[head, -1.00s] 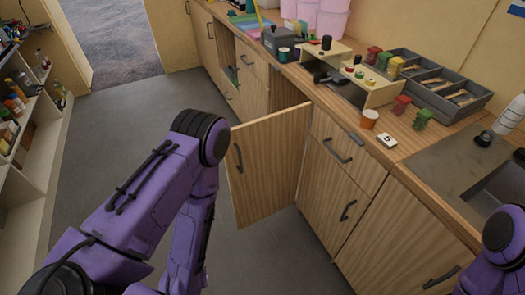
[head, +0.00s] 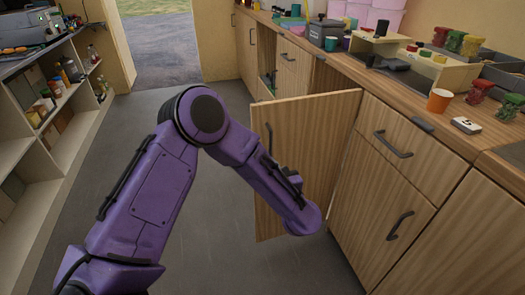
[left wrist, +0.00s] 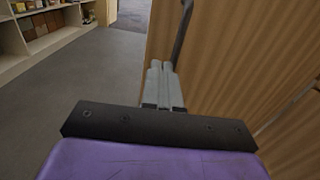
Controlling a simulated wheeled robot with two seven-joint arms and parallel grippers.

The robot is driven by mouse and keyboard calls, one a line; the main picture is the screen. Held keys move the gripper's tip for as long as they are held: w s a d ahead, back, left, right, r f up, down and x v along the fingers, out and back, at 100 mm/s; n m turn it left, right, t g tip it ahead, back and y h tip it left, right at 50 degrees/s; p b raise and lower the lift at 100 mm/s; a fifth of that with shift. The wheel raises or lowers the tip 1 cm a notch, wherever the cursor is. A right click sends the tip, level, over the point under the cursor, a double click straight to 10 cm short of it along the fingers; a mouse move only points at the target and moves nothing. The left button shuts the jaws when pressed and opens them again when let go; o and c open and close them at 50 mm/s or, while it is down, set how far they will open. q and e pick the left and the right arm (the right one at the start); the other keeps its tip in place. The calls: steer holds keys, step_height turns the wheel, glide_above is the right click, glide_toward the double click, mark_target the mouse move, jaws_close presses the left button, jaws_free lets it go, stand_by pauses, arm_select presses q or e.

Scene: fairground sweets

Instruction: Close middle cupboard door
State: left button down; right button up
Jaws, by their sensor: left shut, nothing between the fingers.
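The middle cupboard door (head: 310,140) stands wide open, sticking out from the counter front into the aisle. It has a dark bar handle (head: 268,138) on its outer face. In the left wrist view the wooden door (left wrist: 230,60) fills the right side, and its handle (left wrist: 182,30) rises just beyond the fingertips. My left gripper (left wrist: 162,75) is shut and empty, close to the door face by the handle. I cannot tell whether it touches. In the head view my left forearm reaches in front of the door and the gripper is hidden. My right gripper is out of view.
The counter (head: 400,95) carries an orange cup (head: 439,101), a white number block (head: 466,125) and jars. Closed cupboards (head: 385,190) stand right of the open door. Shelves (head: 60,110) line the left wall. The grey floor (head: 150,110) between is clear.

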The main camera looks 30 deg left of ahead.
arm_select(q)
steer(key=x, duration=0.9)
